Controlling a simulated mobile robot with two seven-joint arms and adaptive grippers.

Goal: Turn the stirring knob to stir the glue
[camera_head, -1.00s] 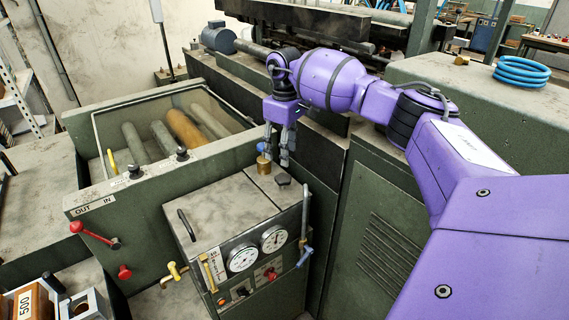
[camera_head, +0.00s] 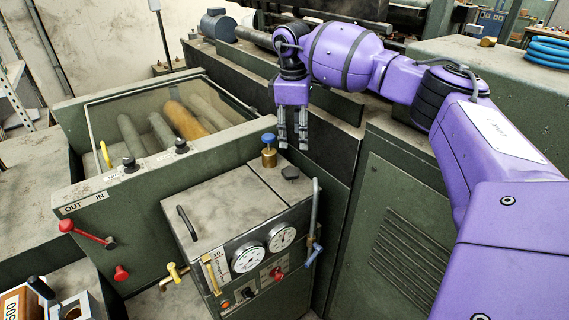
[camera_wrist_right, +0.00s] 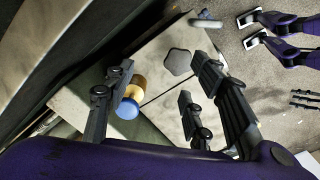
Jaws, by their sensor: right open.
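The other is a brass fitting with a blue cap (camera_head: 269,150), also in the right wrist view (camera_wrist_right: 129,106). Small dark bars (camera_wrist_right: 305,98) may be left gripper fingers.
The box (camera_head: 218,212) carries two gauges (camera_head: 248,257), a black handle (camera_head: 186,222) and a grey lever (camera_head: 314,215) at its right edge. A glass-covered roller trough (camera_head: 95,140) lies left. A green cabinet (camera_head: 385,240) stands close on the right.

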